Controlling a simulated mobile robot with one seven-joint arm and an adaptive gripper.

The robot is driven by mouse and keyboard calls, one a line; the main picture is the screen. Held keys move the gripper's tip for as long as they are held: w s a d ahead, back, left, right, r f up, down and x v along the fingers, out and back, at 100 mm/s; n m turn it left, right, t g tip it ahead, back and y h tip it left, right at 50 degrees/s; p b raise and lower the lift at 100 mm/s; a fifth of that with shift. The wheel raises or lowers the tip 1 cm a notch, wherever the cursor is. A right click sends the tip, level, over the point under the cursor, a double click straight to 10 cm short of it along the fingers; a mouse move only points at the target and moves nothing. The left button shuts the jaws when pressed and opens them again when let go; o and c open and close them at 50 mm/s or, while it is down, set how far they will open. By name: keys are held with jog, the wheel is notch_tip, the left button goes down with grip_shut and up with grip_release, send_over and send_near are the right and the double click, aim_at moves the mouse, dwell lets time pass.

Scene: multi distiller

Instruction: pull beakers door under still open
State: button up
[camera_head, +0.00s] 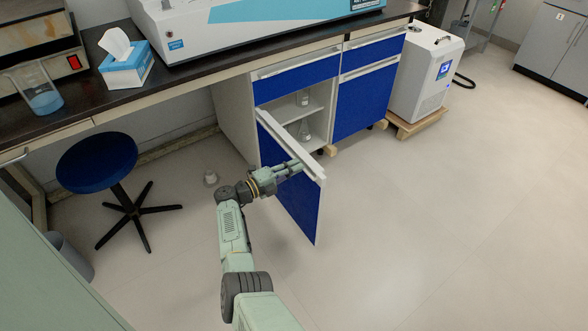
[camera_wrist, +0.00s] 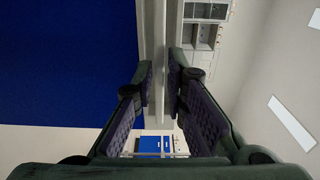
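The blue cabinet door (camera_head: 300,205) under the bench stands swung open, with a pale handle strip (camera_head: 312,170) along its top edge. Behind it the compartment (camera_head: 320,108) shows glass vessels on the upper shelf (camera_head: 304,98) and lower down (camera_head: 305,130). My gripper (camera_head: 297,166) is at the door's top edge. In the wrist view my gripper (camera_wrist: 160,75) has one finger on each side of the pale strip (camera_wrist: 159,95), closed closely about it, with the blue door face (camera_wrist: 65,60) to the left. Finger contact is partly hidden in the head view.
A blue stool (camera_head: 97,162) stands left of the cabinet. A white machine (camera_head: 425,75) on a wooden pallet stands right of the cabinets. The floor right of the door is clear.

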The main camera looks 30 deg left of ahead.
jog(key=o, duration=0.3)
jog(key=shift+s, duration=0.1)
jog(key=v, duration=1.2)
